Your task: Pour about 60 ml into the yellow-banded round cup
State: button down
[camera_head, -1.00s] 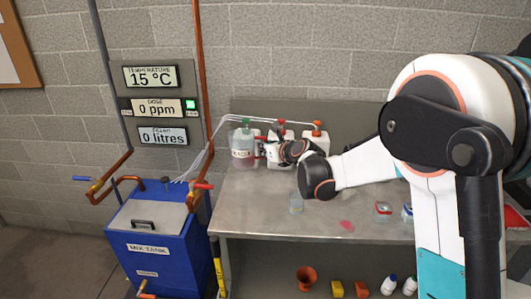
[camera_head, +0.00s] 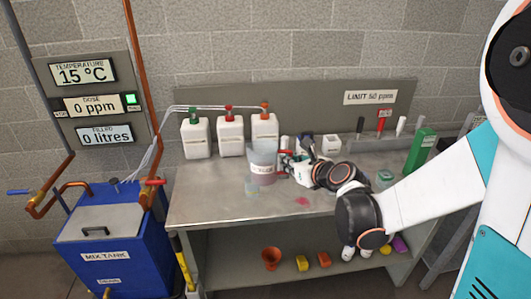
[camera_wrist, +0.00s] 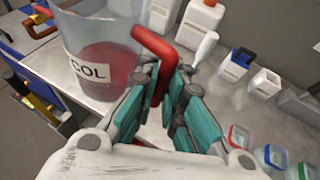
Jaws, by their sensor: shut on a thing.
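My gripper (camera_wrist: 170,95) is shut on the red handle (camera_wrist: 158,60) of a clear jug (camera_wrist: 97,55) of pinkish liquid. The jug's label reads "COL" in the wrist view. In the head view the jug (camera_head: 263,163) looks upright, and my gripper (camera_head: 288,164) is at its right side. Whether its base clears the bench is hard to tell. A small clear cup (camera_head: 251,187) stands on the bench just below and left of the jug. Its band colour is too faint to be sure of. Cups with red (camera_wrist: 238,137), blue (camera_wrist: 272,156) and green rims stand at right in the wrist view.
White canisters with green (camera_head: 196,137), red (camera_head: 230,133) and orange (camera_head: 264,130) caps stand behind the jug. The blue mix tank (camera_head: 113,240) is at the left. The bench's front left is clear.

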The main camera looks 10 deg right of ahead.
aim_at(251, 191)
jog(key=u, duration=0.75)
jog(key=k+l+u, duration=0.15)
jog(key=u, duration=0.25)
jog(key=k+l+u, duration=0.2)
jog(key=u, duration=0.25)
jog(key=k+l, duration=0.3)
jog(key=k, duration=0.05)
